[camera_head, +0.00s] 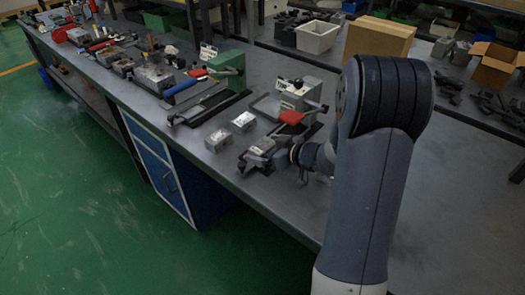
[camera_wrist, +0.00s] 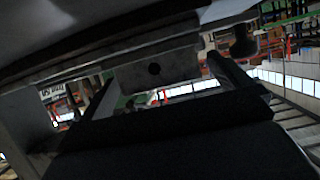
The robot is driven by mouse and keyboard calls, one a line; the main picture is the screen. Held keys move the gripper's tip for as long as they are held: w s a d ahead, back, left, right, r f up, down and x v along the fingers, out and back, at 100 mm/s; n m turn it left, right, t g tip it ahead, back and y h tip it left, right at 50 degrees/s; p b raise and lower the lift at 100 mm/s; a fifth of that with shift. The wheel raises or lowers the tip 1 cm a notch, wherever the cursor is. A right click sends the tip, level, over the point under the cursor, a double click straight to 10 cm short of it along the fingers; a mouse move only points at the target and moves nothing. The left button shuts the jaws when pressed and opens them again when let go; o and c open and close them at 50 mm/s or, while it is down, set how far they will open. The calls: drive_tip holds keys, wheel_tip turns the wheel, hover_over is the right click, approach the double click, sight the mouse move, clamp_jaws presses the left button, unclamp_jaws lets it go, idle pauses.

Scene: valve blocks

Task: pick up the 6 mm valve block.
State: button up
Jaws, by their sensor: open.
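Small valve blocks stand near the front edge of the bench in the head view: a grey block (camera_head: 218,140) and a pale-topped block (camera_head: 244,119) behind it. Another grey block (camera_head: 263,146) is right at my gripper (camera_head: 262,158), partly hidden by it. I cannot read any size marking, so I cannot tell which is the 6 mm valve block. The fingers are apart; contact with the block cannot be told.
A fixture with a red part (camera_head: 290,117) stands just behind my gripper. A green-backed fixture (camera_head: 228,66) and tools line the bench to the left. A white bin (camera_head: 316,37) and cardboard box (camera_head: 379,39) sit behind. Bare bench (camera_head: 290,208) lies in front.

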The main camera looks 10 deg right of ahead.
drive_tip(key=shift+a, duration=0.1)
drive_tip(key=c, duration=1.5)
drive_tip(key=shift+o, duration=0.2)
drive_tip(key=shift+r, duration=0.1)
